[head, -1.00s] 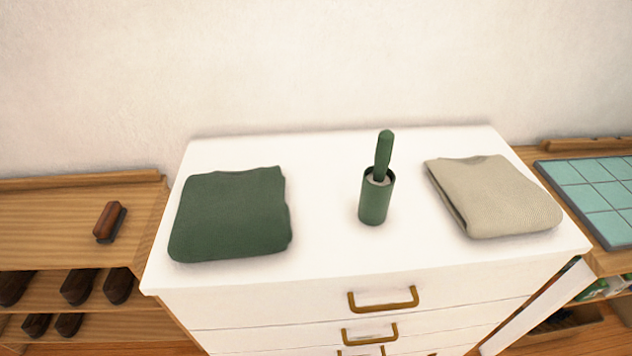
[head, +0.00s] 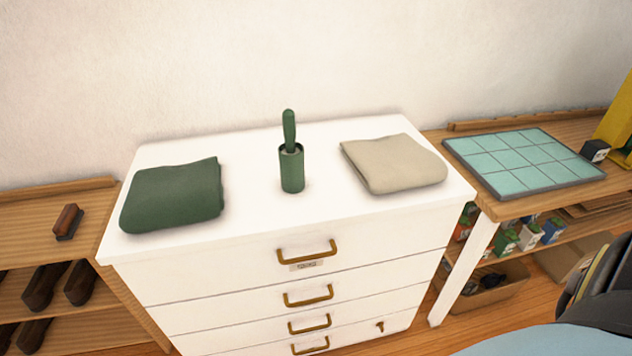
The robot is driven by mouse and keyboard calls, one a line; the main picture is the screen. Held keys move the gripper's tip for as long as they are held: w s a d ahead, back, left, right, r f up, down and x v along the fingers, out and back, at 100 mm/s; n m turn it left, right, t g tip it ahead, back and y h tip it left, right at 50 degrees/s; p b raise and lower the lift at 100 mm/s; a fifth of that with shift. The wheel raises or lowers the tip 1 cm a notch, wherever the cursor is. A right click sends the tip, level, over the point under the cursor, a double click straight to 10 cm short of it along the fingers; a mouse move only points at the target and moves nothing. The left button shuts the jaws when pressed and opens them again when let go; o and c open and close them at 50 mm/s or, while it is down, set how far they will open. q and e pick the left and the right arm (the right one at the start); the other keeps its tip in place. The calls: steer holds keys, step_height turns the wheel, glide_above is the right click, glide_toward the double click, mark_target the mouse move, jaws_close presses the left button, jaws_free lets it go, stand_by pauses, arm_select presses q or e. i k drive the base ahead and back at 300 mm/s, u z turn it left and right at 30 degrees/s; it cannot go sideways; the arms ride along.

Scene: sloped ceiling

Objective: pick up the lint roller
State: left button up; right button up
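The lint roller (head: 289,132) stands upright in a dark green cylindrical holder (head: 292,172) on top of the white chest of drawers (head: 258,225). Its green handle points up out of the holder, and the part inside the holder is hidden. It stands between two folded garments, a dark green one (head: 174,194) on the left and a beige one (head: 393,163) on the right.
A wooden shelf with a brush (head: 68,222) and dark shoes stands at the left. At the right is a wooden table with a teal tiled mat (head: 524,161). The chest top around the holder is clear.

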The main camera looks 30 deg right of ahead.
mark_target(287, 116)
steer(key=u, duration=0.05)
steer(key=k, duration=0.15)
steer(key=z, duration=1.2)
